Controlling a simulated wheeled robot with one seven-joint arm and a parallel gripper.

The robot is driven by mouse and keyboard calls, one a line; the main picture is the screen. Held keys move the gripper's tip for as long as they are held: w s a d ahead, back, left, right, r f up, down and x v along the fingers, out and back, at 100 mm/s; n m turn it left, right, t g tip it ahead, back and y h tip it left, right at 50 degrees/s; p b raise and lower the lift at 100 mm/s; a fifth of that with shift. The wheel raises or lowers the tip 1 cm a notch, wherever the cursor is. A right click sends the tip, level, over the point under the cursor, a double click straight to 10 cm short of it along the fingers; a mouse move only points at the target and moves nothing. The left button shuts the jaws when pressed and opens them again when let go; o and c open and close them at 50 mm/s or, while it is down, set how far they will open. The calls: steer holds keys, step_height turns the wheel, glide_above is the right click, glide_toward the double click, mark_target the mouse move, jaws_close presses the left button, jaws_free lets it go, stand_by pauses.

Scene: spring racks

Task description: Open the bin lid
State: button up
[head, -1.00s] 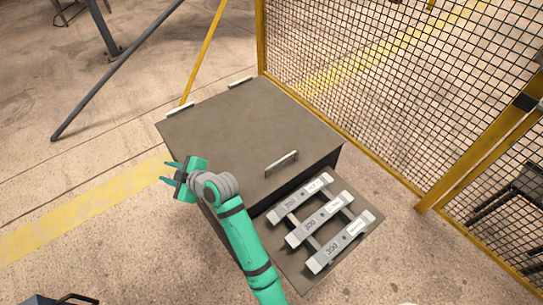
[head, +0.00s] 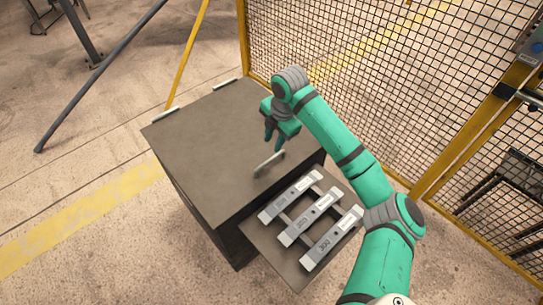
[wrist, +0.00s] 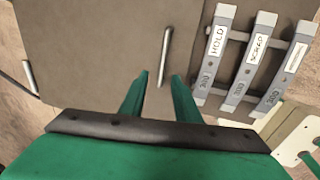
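The bin (head: 205,190) is a dark grey-brown box with a flat lid (head: 200,125), which lies shut. A pale bar handle (head: 269,162) stands on the lid close to its front right edge. The handle also shows in the wrist view (wrist: 165,56). My gripper (head: 271,144) is over the lid with its fingers pointing down, just behind the handle in the head view.
A side shelf (head: 262,245) at the bin's front right carries several labelled grey bars (head: 292,196). Two pale hinges (head: 225,84) sit along the lid's back edge. A yellow-framed mesh fence (head: 370,80) stands behind and to the right. The floor at left is open.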

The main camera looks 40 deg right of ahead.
mark_target(271, 159)
steer(key=x, duration=1)
steer(key=shift+s+d+f, duration=0.2)
steer(key=shift+d+f, duration=0.1)
jaws_close()
